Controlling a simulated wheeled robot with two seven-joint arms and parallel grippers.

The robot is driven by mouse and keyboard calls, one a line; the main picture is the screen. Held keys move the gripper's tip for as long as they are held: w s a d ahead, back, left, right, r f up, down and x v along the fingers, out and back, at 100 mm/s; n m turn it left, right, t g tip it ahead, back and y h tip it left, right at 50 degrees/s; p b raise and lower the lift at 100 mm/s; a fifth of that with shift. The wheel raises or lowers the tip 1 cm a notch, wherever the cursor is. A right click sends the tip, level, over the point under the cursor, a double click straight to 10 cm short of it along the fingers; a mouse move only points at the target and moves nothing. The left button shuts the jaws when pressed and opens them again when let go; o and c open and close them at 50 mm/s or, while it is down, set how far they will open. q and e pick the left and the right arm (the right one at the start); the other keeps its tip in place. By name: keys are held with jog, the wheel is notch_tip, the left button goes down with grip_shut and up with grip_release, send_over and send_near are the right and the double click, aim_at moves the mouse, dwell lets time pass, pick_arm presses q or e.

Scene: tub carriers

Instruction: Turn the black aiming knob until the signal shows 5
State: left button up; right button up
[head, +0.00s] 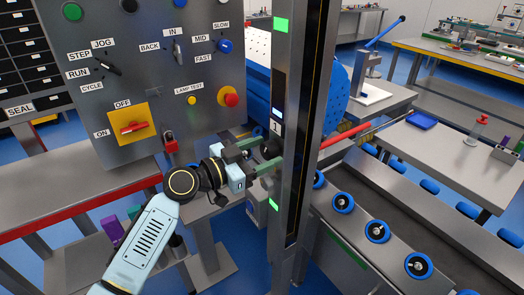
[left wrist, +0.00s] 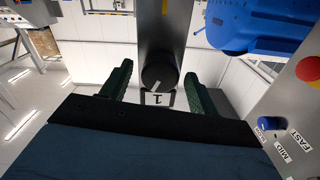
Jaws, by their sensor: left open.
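The black aiming knob (head: 271,146) sits on the side of the grey upright post, partly hidden by my gripper. In the left wrist view the knob (left wrist: 159,72) shows as a dark round shape. My left gripper (head: 265,154) is open, with its green fingers on either side of the knob. In the left wrist view a gap shows between the knob and each finger; I cannot tell whether the tips reach it. A small plate (head: 276,128) reading 1 is on the post by the knob. I cannot tell whether this is the signal's reading. My right gripper is out of view.
A grey control panel (head: 130,75) with switches, a red button (head: 229,97) and a red padlock (head: 170,142) stands left of the post (head: 300,130). A conveyor with blue rollers (head: 377,231) lies to the right. A blue round part (head: 336,98) is behind the post.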

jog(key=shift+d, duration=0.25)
pick_arm(q)
jog(key=c, duration=1)
jog(key=shift+o, duration=0.2)
jog(key=n, duration=0.3)
jog(key=shift+n, duration=0.4)
jog(key=n, duration=0.3)
jog(key=shift+w+n, duration=0.1)
jog(key=shift+n, duration=0.2)
jog(key=n+p, duration=0.1)
jog(key=n, duration=0.4)
jog(key=n+p, duration=0.3)
jog(key=n, duration=0.3)
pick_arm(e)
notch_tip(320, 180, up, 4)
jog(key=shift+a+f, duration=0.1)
pick_arm(q)
jog(key=shift+n, duration=0.4)
